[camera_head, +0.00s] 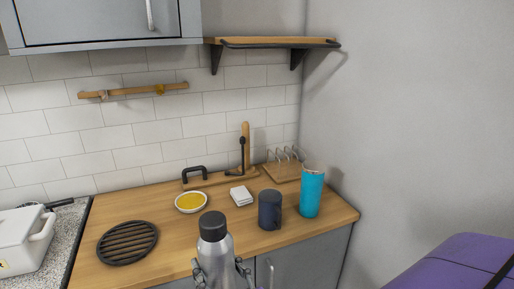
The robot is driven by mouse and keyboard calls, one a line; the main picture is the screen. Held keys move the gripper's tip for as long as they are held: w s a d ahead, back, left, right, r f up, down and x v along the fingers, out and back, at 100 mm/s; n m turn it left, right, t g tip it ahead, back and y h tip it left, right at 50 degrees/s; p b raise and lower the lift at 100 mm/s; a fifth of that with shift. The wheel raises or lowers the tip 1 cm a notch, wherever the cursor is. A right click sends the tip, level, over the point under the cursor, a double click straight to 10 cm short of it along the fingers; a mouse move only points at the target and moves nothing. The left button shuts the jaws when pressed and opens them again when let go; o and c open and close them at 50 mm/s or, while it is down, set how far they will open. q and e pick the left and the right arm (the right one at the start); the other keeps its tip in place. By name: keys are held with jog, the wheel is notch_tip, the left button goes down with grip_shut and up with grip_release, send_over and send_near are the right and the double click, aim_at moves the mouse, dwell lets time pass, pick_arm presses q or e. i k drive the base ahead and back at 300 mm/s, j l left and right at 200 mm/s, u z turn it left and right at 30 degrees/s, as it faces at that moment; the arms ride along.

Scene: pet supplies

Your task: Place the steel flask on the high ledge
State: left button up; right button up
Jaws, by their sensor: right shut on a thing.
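The steel flask (215,255) has a silver body and a black cap. It is upright at the bottom centre, in front of the wooden counter's near edge. My right gripper (220,272) is shut around its lower body, with a finger showing on each side; the flask's base is cut off by the frame. The high ledge (270,41) is a wooden shelf with a black rail and black brackets, on the back wall at the upper right. Its top is seen from below and is mostly hidden. My left gripper is not in view.
The wooden counter (165,269) holds a black round trivet (128,243), a yellow-filled dish (191,202), a dark mug (270,210), a turquoise tumbler (312,193) and a wooden rack (284,168). A grey cabinet (100,22) adjoins the ledge's left end. A purple object (455,265) is at lower right.

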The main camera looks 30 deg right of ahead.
aim_at(267, 39)
jog(key=l+u, duration=0.35)
jog(key=l, duration=0.45)
jog(key=k+l+u, duration=0.15)
jog(key=l+u, duration=0.15)
jog(key=l, duration=0.5)
